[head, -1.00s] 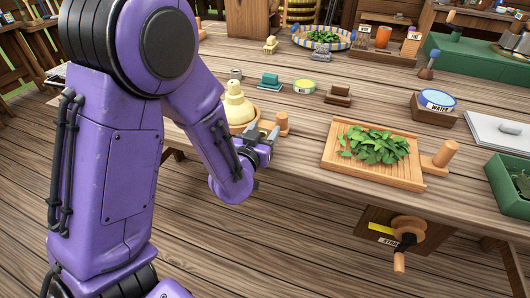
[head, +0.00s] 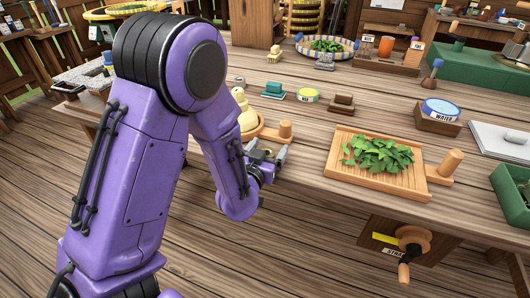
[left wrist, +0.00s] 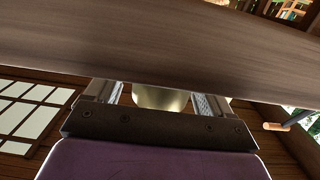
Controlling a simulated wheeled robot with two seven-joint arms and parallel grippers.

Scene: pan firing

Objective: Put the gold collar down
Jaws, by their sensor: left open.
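A pale gold stepped piece (head: 246,112) stands in a round wooden dish with a peg handle (head: 285,131) near the table's front edge, partly hidden by my left arm. I cannot tell whether a collar is part of it. My left gripper (head: 268,158) is open at the table's front edge, just on the near side of the dish. My right gripper is out of view.
A wooden tray of green leaves (head: 344,171) lies to the right on the table (head: 310,180). A green block (head: 273,89), a small round tin (head: 308,95) and a brown block (head: 341,102) stand behind. A crank (head: 411,238) hangs below the front edge.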

